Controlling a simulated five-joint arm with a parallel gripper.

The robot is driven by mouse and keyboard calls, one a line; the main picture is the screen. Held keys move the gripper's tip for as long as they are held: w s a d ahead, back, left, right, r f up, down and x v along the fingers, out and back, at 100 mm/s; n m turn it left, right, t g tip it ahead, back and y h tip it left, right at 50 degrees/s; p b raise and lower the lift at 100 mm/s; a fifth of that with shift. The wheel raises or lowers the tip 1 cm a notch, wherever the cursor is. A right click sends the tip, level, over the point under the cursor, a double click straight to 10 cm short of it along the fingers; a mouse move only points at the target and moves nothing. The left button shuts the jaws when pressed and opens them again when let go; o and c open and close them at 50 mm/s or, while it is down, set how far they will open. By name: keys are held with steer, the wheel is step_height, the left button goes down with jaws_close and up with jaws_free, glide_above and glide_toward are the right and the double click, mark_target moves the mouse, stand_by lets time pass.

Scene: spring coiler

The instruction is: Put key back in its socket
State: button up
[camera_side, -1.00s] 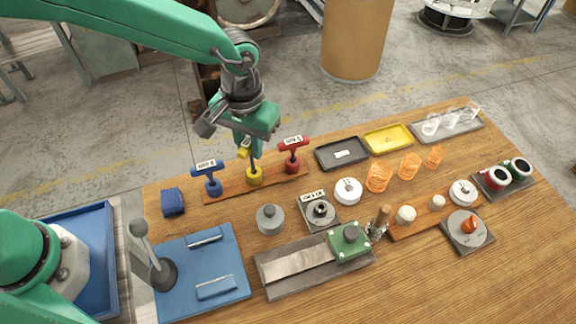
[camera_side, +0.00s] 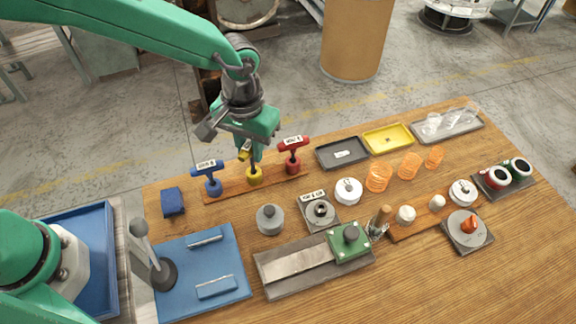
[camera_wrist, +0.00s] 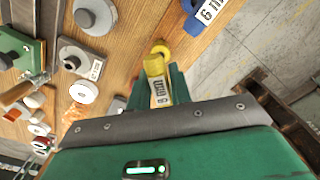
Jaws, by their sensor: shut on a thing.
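My gripper (camera_side: 253,151) is shut on the yellow key, at the yellow socket in the wooden rack. The key's yellow handle (camera_side: 243,156) shows beside the fingers, and its white size label faces the wrist camera (camera_wrist: 157,92). The yellow socket (camera_side: 254,176) is directly below the fingers; it also shows past the key in the wrist view (camera_wrist: 161,49). The key's shank is mostly hidden by the fingers, so I cannot tell how deep its tip sits.
A blue key (camera_side: 208,172) stands in its socket left of my gripper, and a red key (camera_side: 292,148) stands close on the right. A grey tray (camera_side: 341,153) lies further right.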

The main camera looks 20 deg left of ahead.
steer(key=shift+f, duration=1.35)
stand_by(1.7)
steer(key=o, duration=1)
steer(key=shift+o, duration=0.3)
steer(key=shift+o, duration=1.2)
steer(key=shift+r, duration=3.15)
